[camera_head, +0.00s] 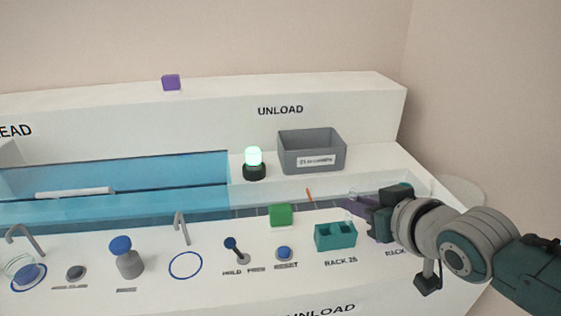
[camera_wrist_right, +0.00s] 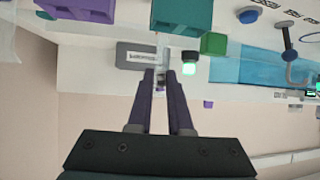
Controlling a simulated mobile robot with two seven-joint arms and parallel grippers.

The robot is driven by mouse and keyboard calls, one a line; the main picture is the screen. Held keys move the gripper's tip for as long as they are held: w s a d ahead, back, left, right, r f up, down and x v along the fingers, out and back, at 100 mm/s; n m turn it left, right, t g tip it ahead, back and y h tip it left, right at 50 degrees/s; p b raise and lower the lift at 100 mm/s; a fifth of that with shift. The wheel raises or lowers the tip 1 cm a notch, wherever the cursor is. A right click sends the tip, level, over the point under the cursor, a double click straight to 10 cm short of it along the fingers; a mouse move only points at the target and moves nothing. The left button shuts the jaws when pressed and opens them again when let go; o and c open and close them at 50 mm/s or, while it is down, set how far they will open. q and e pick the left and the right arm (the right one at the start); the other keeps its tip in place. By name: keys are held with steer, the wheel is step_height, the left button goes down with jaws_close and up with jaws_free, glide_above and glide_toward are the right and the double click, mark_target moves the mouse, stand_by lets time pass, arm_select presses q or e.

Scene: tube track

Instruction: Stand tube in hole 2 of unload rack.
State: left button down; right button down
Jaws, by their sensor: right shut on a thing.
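My right gripper (camera_head: 352,203) is at the right of the bench, beside the teal rack. It is shut on a clear tube, faint at the fingertips; in the right wrist view the tube (camera_wrist_right: 162,42) shows between and beyond the purple fingers (camera_wrist_right: 160,80). The teal rack (camera_head: 335,237) has openings in its top and stands at the front right. It also shows at the top of the right wrist view (camera_wrist_right: 182,14). A purple rack (camera_wrist_right: 85,9) stands beside it there; in the head view my gripper mostly covers that spot. I cannot tell hole numbers. My left gripper is out of view.
A grey bin (camera_head: 312,152) stands at the back under UNLOAD. A lit green lamp (camera_head: 254,163) is left of it. A green block (camera_head: 280,215), a lever (camera_head: 237,250) and a blue button (camera_head: 284,253) lie left of the teal rack. A blue channel (camera_head: 120,190) runs left.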

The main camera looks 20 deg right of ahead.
mark_target(351, 216)
steer(key=shift+f, duration=0.2)
stand_by(0.4)
steer(key=shift+f, duration=0.15)
stand_by(0.4)
steer(key=shift+f, duration=0.2)
steer(key=shift+f+b, duration=0.45)
steer(key=shift+f+b, duration=0.35)
steer(key=shift+f, duration=0.05)
steer(key=shift+f, duration=0.25)
stand_by(0.4)
